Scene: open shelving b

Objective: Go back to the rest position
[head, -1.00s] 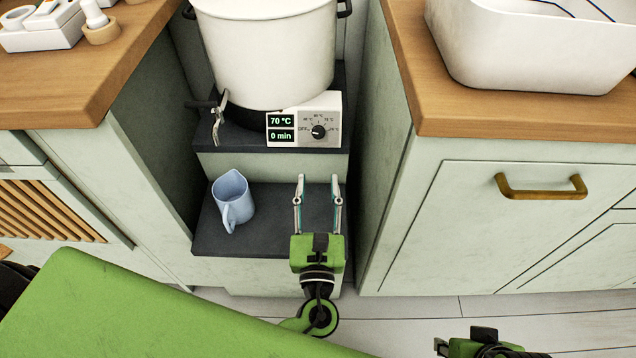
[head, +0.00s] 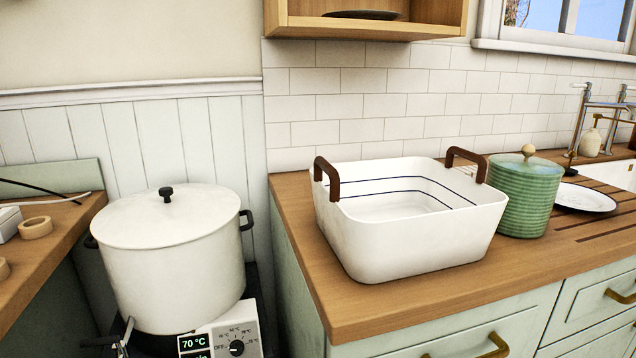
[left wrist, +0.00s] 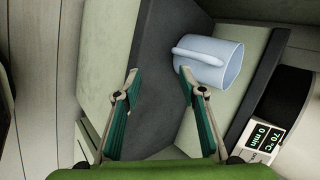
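In the left wrist view my left gripper (left wrist: 157,78) is open, with its two fingers apart and nothing between them. A light blue jug (left wrist: 225,62) with its handle toward the gripper stands just beyond the right finger, on a dark step (left wrist: 160,65). I cannot tell whether the finger touches the jug.
A white basket (head: 410,240) and a green canister (head: 529,200) stand on the wooden counter (head: 300,255).

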